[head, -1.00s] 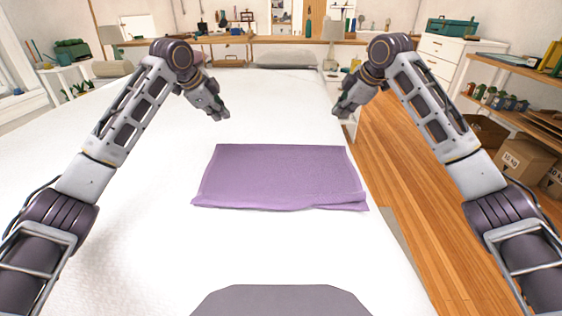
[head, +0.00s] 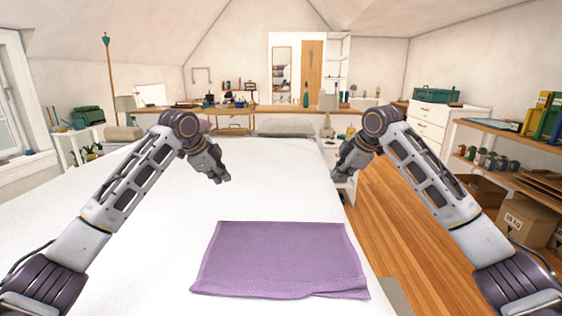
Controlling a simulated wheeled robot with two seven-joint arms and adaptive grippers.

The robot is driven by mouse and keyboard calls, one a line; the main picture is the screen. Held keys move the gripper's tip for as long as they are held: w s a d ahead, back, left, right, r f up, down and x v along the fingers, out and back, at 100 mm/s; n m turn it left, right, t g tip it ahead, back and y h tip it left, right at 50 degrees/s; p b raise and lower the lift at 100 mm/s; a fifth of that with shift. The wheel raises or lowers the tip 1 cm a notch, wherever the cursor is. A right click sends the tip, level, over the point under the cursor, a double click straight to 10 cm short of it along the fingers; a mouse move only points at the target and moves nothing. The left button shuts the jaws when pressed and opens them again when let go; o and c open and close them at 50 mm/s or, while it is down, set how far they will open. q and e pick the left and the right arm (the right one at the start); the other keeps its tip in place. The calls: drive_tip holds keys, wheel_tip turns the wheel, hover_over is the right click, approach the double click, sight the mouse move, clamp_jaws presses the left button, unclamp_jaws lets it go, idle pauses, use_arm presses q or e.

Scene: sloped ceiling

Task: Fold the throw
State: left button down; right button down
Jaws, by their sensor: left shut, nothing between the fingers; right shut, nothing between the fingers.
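The purple throw (head: 280,258) lies flat on the white bed, folded into a wide rectangle. Its near edge is slightly uneven, with a layer showing at the near right corner. My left gripper (head: 224,179) is shut and empty, above the bed beyond the throw's far left corner. My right gripper (head: 338,174) is shut and empty, beyond the throw's far right corner, near the bed's right edge. Neither gripper touches the throw.
The white bed (head: 130,215) has free room left of the throw and beyond it. Wooden floor (head: 410,220) lies to the right. Shelves with cardboard boxes (head: 525,222) stand at the far right. A long wooden bench (head: 240,108) runs along the back.

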wheel_tip(320, 180, up, 27)
drive_tip(key=p, duration=2.6)
drive_tip(key=shift+r+p, duration=0.55)
drive_tip(key=shift+p, duration=0.15)
